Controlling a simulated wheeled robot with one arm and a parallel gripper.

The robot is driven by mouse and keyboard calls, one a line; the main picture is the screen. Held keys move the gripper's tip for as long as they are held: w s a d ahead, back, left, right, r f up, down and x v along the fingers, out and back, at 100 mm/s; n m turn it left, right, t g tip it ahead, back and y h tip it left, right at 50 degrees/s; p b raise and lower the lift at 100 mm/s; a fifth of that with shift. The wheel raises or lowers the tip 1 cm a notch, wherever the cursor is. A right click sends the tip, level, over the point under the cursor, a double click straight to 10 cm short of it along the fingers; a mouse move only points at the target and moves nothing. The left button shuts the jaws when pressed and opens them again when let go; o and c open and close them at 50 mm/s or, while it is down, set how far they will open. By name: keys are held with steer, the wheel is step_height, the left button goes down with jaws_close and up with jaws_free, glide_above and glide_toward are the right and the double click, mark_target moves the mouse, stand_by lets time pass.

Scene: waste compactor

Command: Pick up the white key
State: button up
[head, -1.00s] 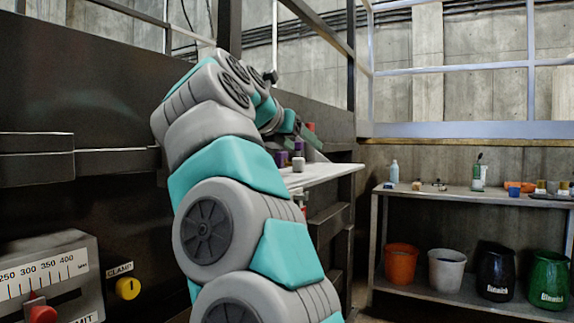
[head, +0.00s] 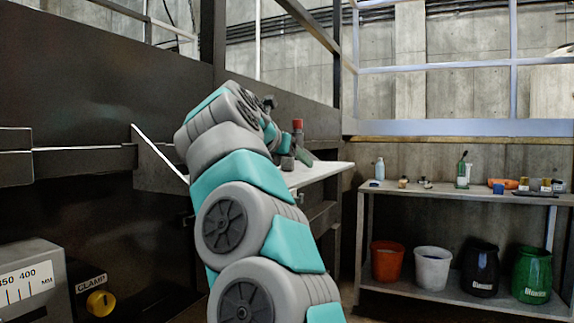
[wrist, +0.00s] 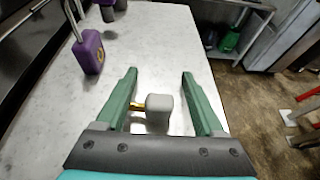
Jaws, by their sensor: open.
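The white key (wrist: 160,103) shows in the wrist view, with a pale, blocky head and a short brass shaft pointing left. It is between the two green fingers of my gripper (wrist: 159,75), near their base, with gaps on both sides. The fingers are open and hold nothing. I cannot tell whether the key rests on the tabletop or how far below the fingers it is. In the head view, my arm covers this spot and I cannot make out the key.
The pale tabletop (wrist: 160,40) carries a purple padlock (wrist: 88,52) with a raised shackle to the left. More dark and purple items stand at its far edge. In the head view, a red-topped object (head: 298,125) stands behind my gripper. A shelf (head: 450,194) with bottles and buckets is at right.

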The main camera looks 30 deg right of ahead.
steer(key=shift+c, duration=0.3)
jaws_close()
stand_by(0.3)
